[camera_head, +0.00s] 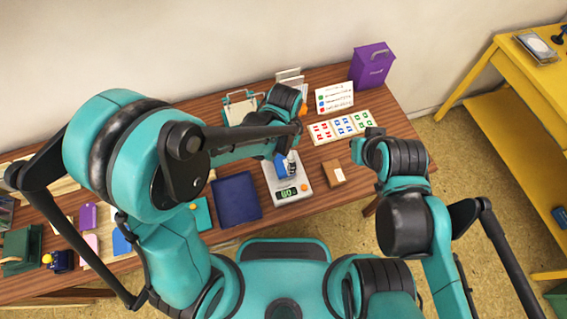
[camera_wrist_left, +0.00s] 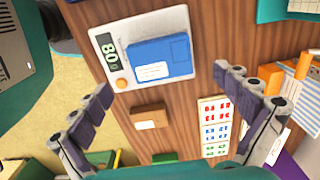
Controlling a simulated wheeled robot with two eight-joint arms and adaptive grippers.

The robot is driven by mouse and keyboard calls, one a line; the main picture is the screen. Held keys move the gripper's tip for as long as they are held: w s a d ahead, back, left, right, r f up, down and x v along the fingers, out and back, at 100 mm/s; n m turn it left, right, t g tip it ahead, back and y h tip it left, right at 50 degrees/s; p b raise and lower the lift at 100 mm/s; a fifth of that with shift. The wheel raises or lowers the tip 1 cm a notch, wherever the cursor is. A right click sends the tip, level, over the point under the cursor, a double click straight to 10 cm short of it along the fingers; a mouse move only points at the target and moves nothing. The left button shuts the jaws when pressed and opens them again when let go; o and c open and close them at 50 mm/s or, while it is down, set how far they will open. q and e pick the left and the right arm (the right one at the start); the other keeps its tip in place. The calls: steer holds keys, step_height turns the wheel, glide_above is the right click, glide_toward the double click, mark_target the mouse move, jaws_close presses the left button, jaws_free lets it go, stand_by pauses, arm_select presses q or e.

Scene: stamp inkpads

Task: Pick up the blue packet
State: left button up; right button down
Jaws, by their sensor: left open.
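The blue packet (camera_head: 281,169) lies flat on a white scale (camera_head: 304,187) near the front of the table. In the left wrist view the packet (camera_wrist_left: 160,56) has a white label and rests on the scale's plate (camera_wrist_left: 180,17) beside a lit green display. My left gripper (camera_head: 292,163) hangs over the scale and hides part of the packet in the head view. In the left wrist view its fingers (camera_wrist_left: 168,100) are wide apart with nothing between them, and the packet lies beyond them. My right gripper (camera_head: 373,133) is at the right; its fingers cannot be made out.
A brown box (camera_head: 333,173) sits right of the scale. A card of coloured stamps (camera_head: 341,127) lies behind it. A dark blue folder (camera_head: 237,199) lies left of the scale. A purple box (camera_head: 371,65) stands at the back right corner. A yellow table (camera_head: 510,75) stands further right.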

mark_target(283, 162)
arm_select(q)
step_height(283, 162, down, 5)
steer(key=shift+a+r+b, duration=0.15)
steer(key=shift+r+b, duration=0.05)
steer(key=shift+b, duration=0.8)
steer(key=shift+r, duration=0.1)
